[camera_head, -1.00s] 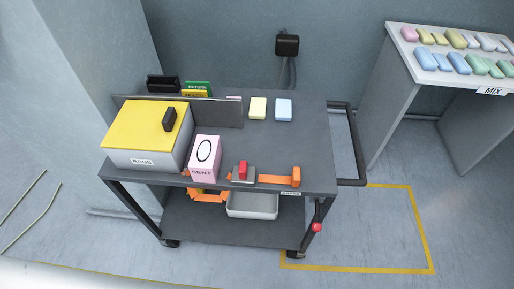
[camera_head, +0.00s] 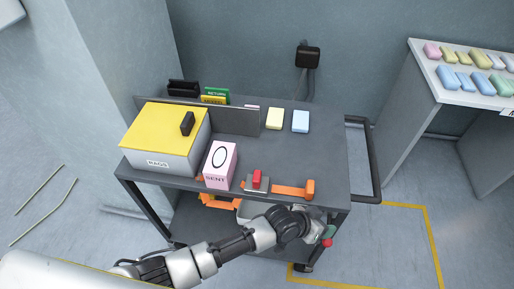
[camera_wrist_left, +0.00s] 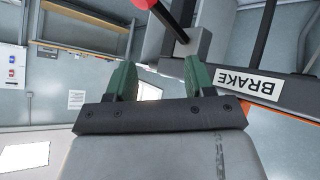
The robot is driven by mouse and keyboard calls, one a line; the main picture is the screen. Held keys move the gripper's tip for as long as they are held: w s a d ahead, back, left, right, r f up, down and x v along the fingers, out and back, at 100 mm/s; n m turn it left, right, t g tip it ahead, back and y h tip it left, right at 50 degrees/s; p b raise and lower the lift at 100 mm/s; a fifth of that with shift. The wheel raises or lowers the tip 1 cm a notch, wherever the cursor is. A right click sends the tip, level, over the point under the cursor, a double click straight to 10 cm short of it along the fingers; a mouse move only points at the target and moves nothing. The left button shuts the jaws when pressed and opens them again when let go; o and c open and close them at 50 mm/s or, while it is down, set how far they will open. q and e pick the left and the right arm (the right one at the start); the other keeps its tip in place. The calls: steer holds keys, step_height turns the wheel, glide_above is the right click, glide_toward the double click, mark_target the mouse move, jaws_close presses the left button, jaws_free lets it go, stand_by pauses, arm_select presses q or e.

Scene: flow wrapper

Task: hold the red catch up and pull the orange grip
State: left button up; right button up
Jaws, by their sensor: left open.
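The red catch (camera_head: 257,177) stands upright on a small grey block at the cart top's front edge. The orange grip (camera_head: 310,189) is the raised end of a flat orange bar (camera_head: 288,191) running right from that block. My left arm reaches in from the lower left, in front of the cart. My left gripper (camera_head: 325,233) is below and right of the orange grip, apart from it, near the red brake knob. In the left wrist view its two green fingers (camera_wrist_left: 157,78) are apart with nothing between them. My right gripper is not seen.
A red brake knob (camera_wrist_left: 181,11) and BRAKE label (camera_wrist_left: 250,82) are close to my left fingers. A pink SENT box (camera_head: 220,165) stands left of the catch, beside the yellow-lidded RAGS box (camera_head: 160,137). The cart's black handle (camera_head: 376,165) juts out at right.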

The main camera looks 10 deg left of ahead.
arm_select(q)
step_height(320, 180, up, 6)
steer(key=w+d, duration=0.1)
steer(key=w, duration=0.2)
step_height(320, 180, up, 11)
steer(key=n+g+y, duration=0.5)
steer(key=n+y, duration=0.3)
steer(key=y, duration=0.1)
glide_above(257, 175)
step_height(257, 175, down, 11)
steer(key=shift+s+f, duration=0.1)
